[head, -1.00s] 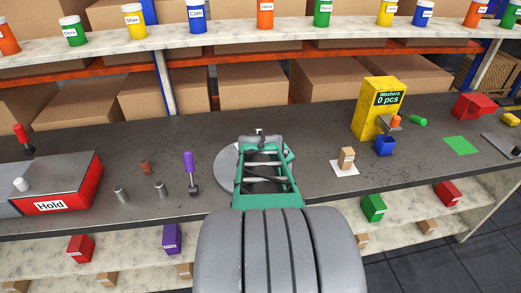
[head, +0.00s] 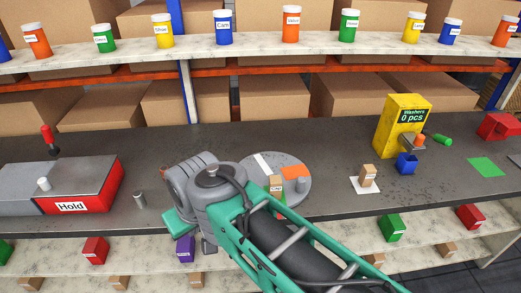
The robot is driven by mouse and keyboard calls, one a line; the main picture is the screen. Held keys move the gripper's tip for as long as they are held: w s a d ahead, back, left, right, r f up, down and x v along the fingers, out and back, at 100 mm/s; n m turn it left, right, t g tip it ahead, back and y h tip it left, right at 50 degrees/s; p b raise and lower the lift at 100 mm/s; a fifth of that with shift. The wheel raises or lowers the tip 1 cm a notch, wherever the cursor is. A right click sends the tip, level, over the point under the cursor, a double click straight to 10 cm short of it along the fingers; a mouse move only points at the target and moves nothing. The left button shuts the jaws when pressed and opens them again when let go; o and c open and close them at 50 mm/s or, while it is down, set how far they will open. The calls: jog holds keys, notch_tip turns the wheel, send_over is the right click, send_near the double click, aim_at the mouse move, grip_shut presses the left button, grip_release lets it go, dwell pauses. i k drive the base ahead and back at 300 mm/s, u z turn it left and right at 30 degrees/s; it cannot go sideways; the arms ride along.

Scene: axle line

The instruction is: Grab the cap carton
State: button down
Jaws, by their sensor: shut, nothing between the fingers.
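A small brown carton with a white label (head: 368,174) stands on a white square on the bench, right of centre in the head view. Another small brown carton with a label (head: 276,183) is on the grey round plate (head: 301,199), close behind my arm. The labels are too small to tell which is the cap carton. More small brown cartons lie on the low shelf, one at the right (head: 447,250). My arm crosses the lower middle, its wrist over the bench left of the plate. My gripper's fingers do not show.
An orange block (head: 295,173) is on the round plate. The yellow washer dispenser (head: 401,124) has a blue bin (head: 406,163) in front. A red "Hold" box (head: 85,188) stands at the left. Labelled jars line the upper shelf. The bench behind the plate is clear.

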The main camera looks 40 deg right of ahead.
aim_at(275, 181)
jog(key=z, duration=1.15)
jog(key=k, duration=1.15)
jog(key=u, duration=1.05)
jog(key=i, duration=1.1)
jog(key=z, duration=0.05)
